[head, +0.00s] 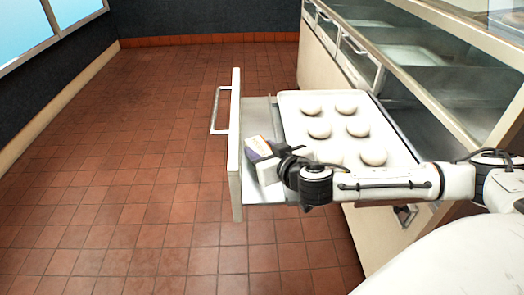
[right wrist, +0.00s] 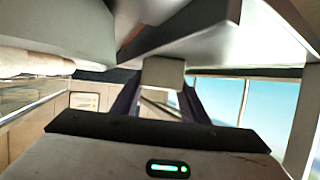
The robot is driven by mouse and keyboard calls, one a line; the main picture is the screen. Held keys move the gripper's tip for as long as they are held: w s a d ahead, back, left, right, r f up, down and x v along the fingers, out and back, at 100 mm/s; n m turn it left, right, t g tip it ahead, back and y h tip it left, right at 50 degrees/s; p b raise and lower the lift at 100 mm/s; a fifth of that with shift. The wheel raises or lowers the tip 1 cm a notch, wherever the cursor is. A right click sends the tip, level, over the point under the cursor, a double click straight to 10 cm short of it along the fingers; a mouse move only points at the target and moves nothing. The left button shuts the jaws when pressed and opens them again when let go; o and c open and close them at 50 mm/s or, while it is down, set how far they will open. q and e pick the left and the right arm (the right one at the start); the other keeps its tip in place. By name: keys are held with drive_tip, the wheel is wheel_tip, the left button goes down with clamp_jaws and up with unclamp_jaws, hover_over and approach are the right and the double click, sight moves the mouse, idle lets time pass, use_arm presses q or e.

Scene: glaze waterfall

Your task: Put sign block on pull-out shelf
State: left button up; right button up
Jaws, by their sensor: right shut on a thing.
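The pull-out shelf (head: 260,112) is drawn out of the counter, with its white front panel and handle at the left. The sign block (head: 267,172) is a small white block with a dark purple face and a thin orange edge. It is tilted, over the bare strip of the shelf between the front panel and the tray. My right gripper (head: 283,158) is shut on it from the right. I cannot tell whether the block touches the shelf. In the right wrist view, a pale block face (right wrist: 162,73) shows between the dark fingers. My left gripper is not in view.
A white tray (head: 289,106) with several round dough pieces (head: 346,104) fills the right part of the shelf. The counter with glass compartments (head: 420,85) runs along the right. The shelf strip behind the block is clear, and the tiled floor (head: 130,130) at left is open.

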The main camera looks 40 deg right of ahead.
drive_tip(key=shift+f, duration=0.1)
drive_tip(key=o, duration=1.1)
drive_tip(key=shift+c, duration=0.2)
drive_tip(key=shift+s+r, duration=0.1)
drive_tip(key=shift+r, duration=0.15)
drive_tip(key=v, duration=1.1)
drive_tip(key=shift+s+a+r, duration=0.1)
drive_tip(key=shift+s+a, duration=0.05)
drive_tip(key=shift+s, duration=0.25)
